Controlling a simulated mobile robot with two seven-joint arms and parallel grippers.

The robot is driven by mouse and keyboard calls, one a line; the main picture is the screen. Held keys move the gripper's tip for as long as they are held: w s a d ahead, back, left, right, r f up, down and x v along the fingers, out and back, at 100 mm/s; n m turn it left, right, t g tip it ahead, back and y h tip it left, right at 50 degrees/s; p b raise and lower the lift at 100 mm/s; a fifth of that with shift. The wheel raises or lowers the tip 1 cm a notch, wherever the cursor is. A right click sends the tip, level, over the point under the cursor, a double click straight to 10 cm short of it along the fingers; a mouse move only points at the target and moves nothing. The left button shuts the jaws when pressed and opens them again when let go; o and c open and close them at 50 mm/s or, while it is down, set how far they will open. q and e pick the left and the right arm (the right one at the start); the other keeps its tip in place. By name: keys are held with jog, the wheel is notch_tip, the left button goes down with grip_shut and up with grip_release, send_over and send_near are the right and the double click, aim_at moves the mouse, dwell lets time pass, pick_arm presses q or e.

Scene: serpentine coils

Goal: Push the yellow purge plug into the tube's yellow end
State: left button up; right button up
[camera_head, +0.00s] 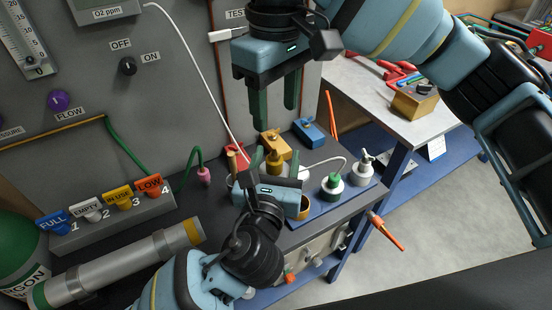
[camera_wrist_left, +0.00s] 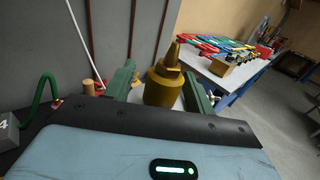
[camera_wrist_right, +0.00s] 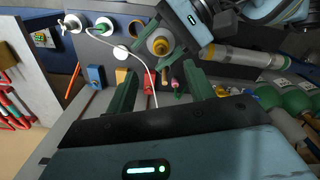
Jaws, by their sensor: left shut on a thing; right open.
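The yellow purge plug (camera_head: 274,158) stands upright between the fingers of my left gripper (camera_head: 275,165), which is shut on it. It fills the middle of the left wrist view (camera_wrist_left: 163,85), narrow tip up, and also shows in the right wrist view (camera_wrist_right: 160,43). The grey tube (camera_head: 115,268) lies at the lower left of the head view. Its yellow end (camera_head: 188,234) faces right, apart from the plug, and its other end is green. My right gripper (camera_head: 275,103) is open and empty, fingers down, above and behind the plug.
A white plug (camera_head: 363,170) and a green plug (camera_head: 332,185) stand on a blue tray (camera_head: 328,206). Orange-yellow (camera_head: 275,143) and blue (camera_head: 307,131) blocks are behind. A row of labelled tags (camera_head: 105,206) stands behind the tube. A green cylinder (camera_head: 20,255) is at far left.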

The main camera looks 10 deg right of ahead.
jog(key=shift+r, duration=0.3)
jog(key=shift+a+f+y, duration=0.3)
jog(key=shift+f, duration=0.15)
jog(key=w+d+f+m+t+y, duration=0.35)
jog(key=w+f+y, duration=0.25)
jog(key=f+y, duration=0.35)
jog(key=s+d+f+m+t+h, duration=0.2)
jog(key=d+f+m+t+h, duration=0.15)
jog(key=d+f, duration=0.65)
jog(key=s+d+f+m+t+h, duration=0.2)
jog(key=d+f+m+t+h, duration=0.15)
jog(key=d+f, duration=0.6)
jog(key=s+f+h, duration=0.2)
jog(key=s+f, duration=0.7)
jog(key=f, duration=0.2)
jog(key=s+a+f+n, duration=0.2)
jog(key=s+a+f, duration=0.2)
jog(key=s, duration=0.3)
jog(key=s+a+f+n+g, duration=0.1)
jog(key=s+a+f, duration=0.3)
jog(key=s, duration=0.4)
jog(key=shift+a+f+n+y, duration=0.35)
jog(key=shift+f+n+y, duration=0.1)
jog(key=shift+f+n, duration=0.35)
